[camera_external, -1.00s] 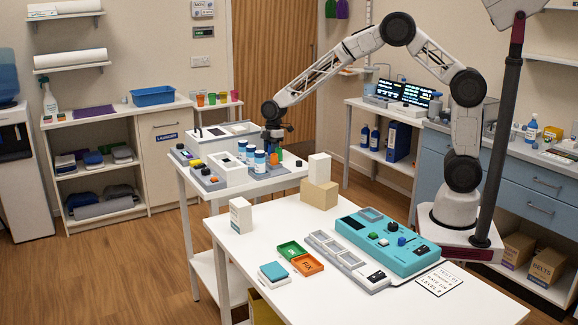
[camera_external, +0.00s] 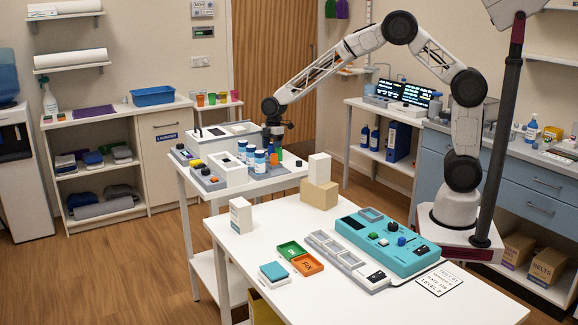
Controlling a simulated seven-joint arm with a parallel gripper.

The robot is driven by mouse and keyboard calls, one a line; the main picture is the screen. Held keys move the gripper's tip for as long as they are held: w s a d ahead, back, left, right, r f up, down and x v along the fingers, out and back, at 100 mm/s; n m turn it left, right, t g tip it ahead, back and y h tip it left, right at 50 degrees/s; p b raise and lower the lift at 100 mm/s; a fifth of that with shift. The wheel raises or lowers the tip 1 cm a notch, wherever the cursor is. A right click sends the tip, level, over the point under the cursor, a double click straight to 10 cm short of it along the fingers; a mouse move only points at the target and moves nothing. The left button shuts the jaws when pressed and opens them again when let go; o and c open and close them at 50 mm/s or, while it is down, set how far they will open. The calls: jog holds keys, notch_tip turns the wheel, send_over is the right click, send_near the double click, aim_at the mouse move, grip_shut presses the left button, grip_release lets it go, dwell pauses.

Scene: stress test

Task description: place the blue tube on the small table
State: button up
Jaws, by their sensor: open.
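Several white tubes with blue caps and blue bands stand on the white side table (camera_external: 290,179) at the middle left; the front blue tube (camera_external: 259,163) shows most clearly. My gripper (camera_external: 274,146) points down over this table, just right of and behind the blue-capped tubes. It is open. Its fingertips are small and dark, and I cannot tell whether anything stands between them. A green tube (camera_external: 279,154) and an orange piece (camera_external: 273,160) are just below it. A small table (camera_external: 222,103) with coloured cups stands at the back, near the door.
A white box (camera_external: 232,171) and grey tray (camera_external: 209,183) with knobs share the side table. The front table holds a teal device (camera_external: 386,242), a white carton (camera_external: 240,216) and stacked boxes (camera_external: 319,194). A dark pole (camera_external: 499,130) stands at the right.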

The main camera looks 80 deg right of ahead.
jog(key=r, duration=0.6)
jog(key=d+r, duration=0.1)
jog(key=r, duration=0.3)
jog(key=shift+s, duration=0.3)
jog(key=shift+r, duration=0.25)
jog(key=s+a+r+m, duration=0.2)
jog(key=s+r, duration=0.2)
jog(key=s, duration=0.4)
jog(key=s+a+r+m+t, duration=0.1)
jog(key=s+a+r+m, duration=0.1)
jog(key=s+r, duration=0.5)
jog(key=s+a+r+m, duration=0.1)
jog(key=s+r+m, duration=0.1)
jog(key=s, duration=0.8)
jog(key=s+a+f+m, duration=0.1)
jog(key=s+m, duration=0.2)
jog(key=s, duration=1)
jog(key=s+a+f+m+t+h, duration=0.1)
jog(key=s+m, duration=0.2)
jog(key=s, duration=1.1)
jog(key=shift+a+f, duration=0.35)
jog(key=shift+f, duration=0.05)
